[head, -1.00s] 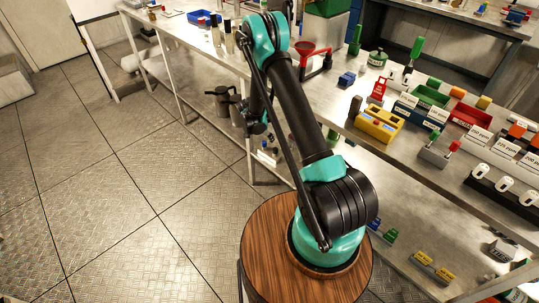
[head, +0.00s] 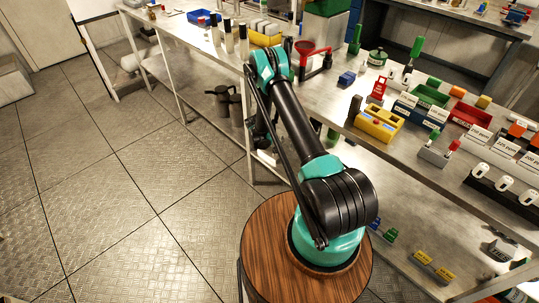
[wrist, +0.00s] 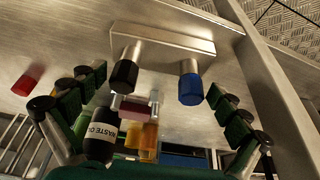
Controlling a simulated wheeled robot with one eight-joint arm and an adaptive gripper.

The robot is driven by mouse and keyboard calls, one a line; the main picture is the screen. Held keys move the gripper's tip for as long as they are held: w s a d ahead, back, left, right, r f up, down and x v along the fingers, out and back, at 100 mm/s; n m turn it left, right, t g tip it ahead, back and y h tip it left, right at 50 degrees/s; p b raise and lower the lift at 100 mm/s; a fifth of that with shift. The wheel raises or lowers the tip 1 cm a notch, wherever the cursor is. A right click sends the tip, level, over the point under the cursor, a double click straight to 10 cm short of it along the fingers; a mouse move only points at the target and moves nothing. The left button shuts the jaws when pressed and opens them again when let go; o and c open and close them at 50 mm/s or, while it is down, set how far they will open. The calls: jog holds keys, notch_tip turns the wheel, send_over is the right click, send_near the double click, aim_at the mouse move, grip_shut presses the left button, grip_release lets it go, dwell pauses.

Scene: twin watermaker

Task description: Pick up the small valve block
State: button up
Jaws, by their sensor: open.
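A small metal block (wrist: 165,38) with two stems, one ending in a black cap and one in a blue cap, lies at the top middle of the wrist view on a metal surface. It looks like the valve block. My gripper (wrist: 157,84) is open, with its dark green padded fingers spread left and right below the block in the picture. The fingers are apart from it and nothing is held between them. In the head view my arm bends down at the bench's front edge, and my gripper and this block cannot be made out there.
In the wrist view, a dark bottle marked waste oil (wrist: 101,135) and an amber bottle (wrist: 149,138) stand close together between the fingers' lower parts. A red piece (wrist: 28,79) lies left. A metal beam (wrist: 262,70) runs along the right. The bench top (head: 325,98) holds many objects.

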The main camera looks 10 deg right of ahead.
jog(key=shift+x, duration=0.95)
jog(key=shift+r, duration=0.1)
jog(key=c, duration=1.6)
